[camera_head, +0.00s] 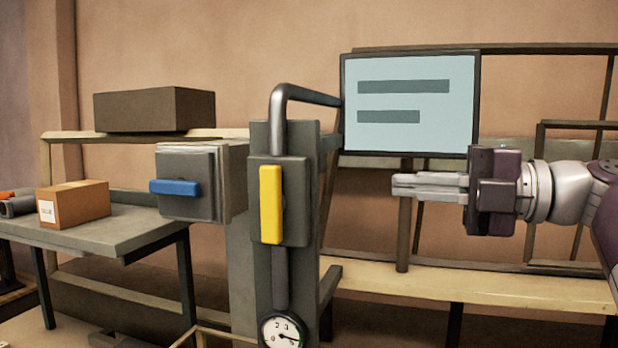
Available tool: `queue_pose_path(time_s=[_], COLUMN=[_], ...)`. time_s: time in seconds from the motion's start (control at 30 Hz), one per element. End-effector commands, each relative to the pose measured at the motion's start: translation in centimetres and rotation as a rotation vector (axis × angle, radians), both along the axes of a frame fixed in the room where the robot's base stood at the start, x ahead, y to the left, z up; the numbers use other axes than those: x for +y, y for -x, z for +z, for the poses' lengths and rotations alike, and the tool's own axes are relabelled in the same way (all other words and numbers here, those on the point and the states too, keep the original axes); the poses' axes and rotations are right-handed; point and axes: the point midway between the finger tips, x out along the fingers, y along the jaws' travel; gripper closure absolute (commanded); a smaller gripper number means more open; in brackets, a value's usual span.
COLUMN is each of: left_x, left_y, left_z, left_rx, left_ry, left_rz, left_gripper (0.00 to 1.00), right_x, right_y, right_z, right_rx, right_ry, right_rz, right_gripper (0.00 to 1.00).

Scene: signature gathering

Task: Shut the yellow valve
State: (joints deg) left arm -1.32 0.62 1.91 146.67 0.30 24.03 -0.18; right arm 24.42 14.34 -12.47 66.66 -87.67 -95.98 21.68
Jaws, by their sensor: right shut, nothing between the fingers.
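The yellow valve (270,204) is a flat bar handle standing upright on a dark grey box (296,203). The box is fixed to a grey post with a bent pipe at its top. My right gripper (397,185) is to the right of the valve, apart from it, at about the same height. Its fingers point left toward the post and are shut with nothing between them. My left gripper is not in view.
A blue handle (175,187) lies level on a grey box left of the post. A round gauge (283,330) sits below the valve. A screen (410,104) stands behind my right gripper. A table (140,236) with a cardboard box (73,203) is at left.

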Motion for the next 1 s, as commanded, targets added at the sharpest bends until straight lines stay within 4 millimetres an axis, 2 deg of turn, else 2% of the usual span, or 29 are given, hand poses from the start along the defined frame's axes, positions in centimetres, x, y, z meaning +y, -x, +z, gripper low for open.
queue_pose_path(time_s=[0.4, 0.6, 0.8, 1.0], left_x=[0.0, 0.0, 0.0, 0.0], left_y=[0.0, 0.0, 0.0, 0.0], left_z=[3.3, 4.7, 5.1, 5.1], left_rx=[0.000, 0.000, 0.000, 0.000], left_ry=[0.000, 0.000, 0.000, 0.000], left_rz=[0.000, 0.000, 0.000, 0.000], left_gripper=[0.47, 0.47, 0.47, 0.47], right_x=[8.3, 11.3, 12.5, 12.6], right_y=[-2.5, -3.5, -4.0, -4.0], right_z=[0.6, 0.5, 0.2, 0.1], right_rx=[0.001, 0.000, -0.002, -0.002], right_ry=[0.000, 0.000, 0.000, 0.000], right_rz=[0.005, 0.003, 0.000, -0.001], right_gripper=[1.00, 1.00, 1.00, 1.00])
